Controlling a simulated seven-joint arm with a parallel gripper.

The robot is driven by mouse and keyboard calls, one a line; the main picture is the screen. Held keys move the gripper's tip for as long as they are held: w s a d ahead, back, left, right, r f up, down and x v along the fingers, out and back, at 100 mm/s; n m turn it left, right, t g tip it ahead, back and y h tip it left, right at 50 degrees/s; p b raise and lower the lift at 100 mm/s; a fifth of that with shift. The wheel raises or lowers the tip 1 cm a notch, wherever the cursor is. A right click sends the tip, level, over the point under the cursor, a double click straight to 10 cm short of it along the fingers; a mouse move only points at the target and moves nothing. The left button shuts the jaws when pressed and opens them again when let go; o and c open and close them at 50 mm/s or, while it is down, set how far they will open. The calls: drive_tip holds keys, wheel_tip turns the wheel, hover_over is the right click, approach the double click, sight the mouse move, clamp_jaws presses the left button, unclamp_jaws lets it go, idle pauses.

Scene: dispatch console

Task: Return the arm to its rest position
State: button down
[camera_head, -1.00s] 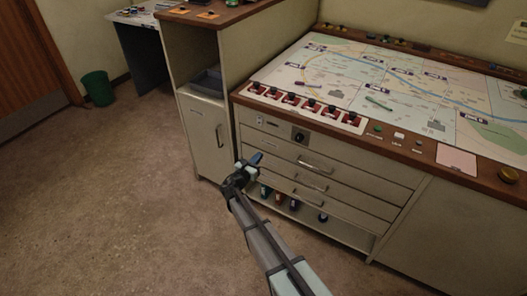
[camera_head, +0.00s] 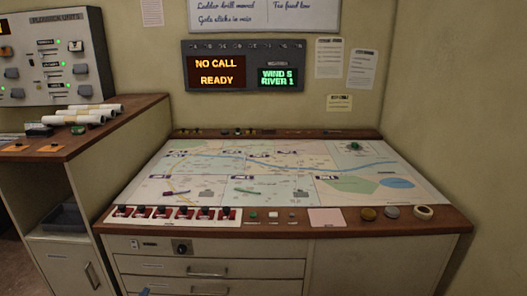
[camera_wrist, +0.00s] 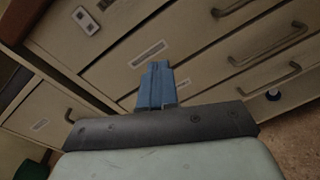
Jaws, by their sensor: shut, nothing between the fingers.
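My gripper (camera_wrist: 156,84) shows in the wrist view with its blue fingers shut together and empty. It is in front of the console's drawer fronts (camera_wrist: 195,50), and the picture is tilted. In the head view only a small blue tip of my gripper (camera_head: 145,291) shows at the bottom edge, before the drawers. The rest of my arm is out of that view.
The console desk (camera_head: 385,228) carries a map (camera_head: 240,172), red switches (camera_head: 175,213) and buttons along its front edge. Drawer handles (camera_head: 207,273) stick out. A cabinet with an open shelf tray (camera_head: 62,219) stands at the left. The wall display (camera_head: 217,72) reads "NO CALL READY".

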drive_tip(key=s+d+f+m+g+h, duration=0.2)
drive_tip(key=s+d+f+m+g, duration=0.4)
drive_tip(key=s+d+f+m, duration=0.4)
drive_tip(key=s+d+f+m+g+h, duration=0.1)
drive_tip(key=s+d+f+m+g, duration=0.65)
drive_tip(key=d, duration=0.45)
drive_tip(key=s+d+f+m+g+y, duration=0.1)
drive_tip(key=s+d+f+m+g, duration=0.1)
drive_tip(key=s+d, duration=0.5)
drive_tip(key=s+d+f+m+g+y, duration=0.1)
drive_tip(key=s+d+m+g, duration=0.4)
drive_tip(key=d, duration=1.4)
drive_tip(key=s+d+f+m+g+y, duration=0.2)
drive_tip(key=s+d+m, duration=0.4)
drive_tip(key=s+d, duration=0.4)
drive_tip(key=shift+s+d+f+g, duration=0.2)
drive_tip(key=shift+d+f+g, duration=0.55)
drive_tip(key=shift+d, duration=0.85)
